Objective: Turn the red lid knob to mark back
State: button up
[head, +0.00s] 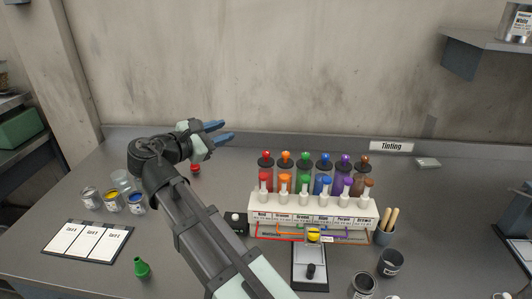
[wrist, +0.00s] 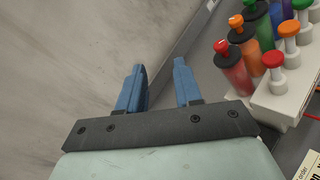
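The red lid knob (head: 266,155) sits on the dark lid of the red canister, the leftmost in the back row of the tinting rack (head: 345,218). In the wrist view the knob (wrist: 220,46) is at the upper right, on the red canister (wrist: 236,78). No marks around it can be made out. My gripper (head: 224,130) is open and empty, with a gap between its blue fingers; they also show in the wrist view (wrist: 159,66). In the head view it is left of the red canister, near the back wall, apart from the knob.
Red-topped (head: 265,177) and other coloured pumps stand in front of the canisters. A small red object (head: 195,168) is below my gripper. Paint cans (head: 109,202) and a card board (head: 88,240) are at left.

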aim_at(264, 152)
jog(key=s+f+m+g+h, duration=0.25)
jog(key=m+g, duration=0.35)
jog(key=m, duration=2.8)
jog(key=shift+y, duration=0.25)
jog(key=x, duration=0.9)
jog(key=s+x, duration=0.1)
jog(key=x, duration=0.3)
jog(key=shift+w+d+f, duration=0.15)
jog(key=shift+w+d, duration=0.05)
jog(key=shift+d, duration=0.45)
jog(key=shift+c, duration=0.5)
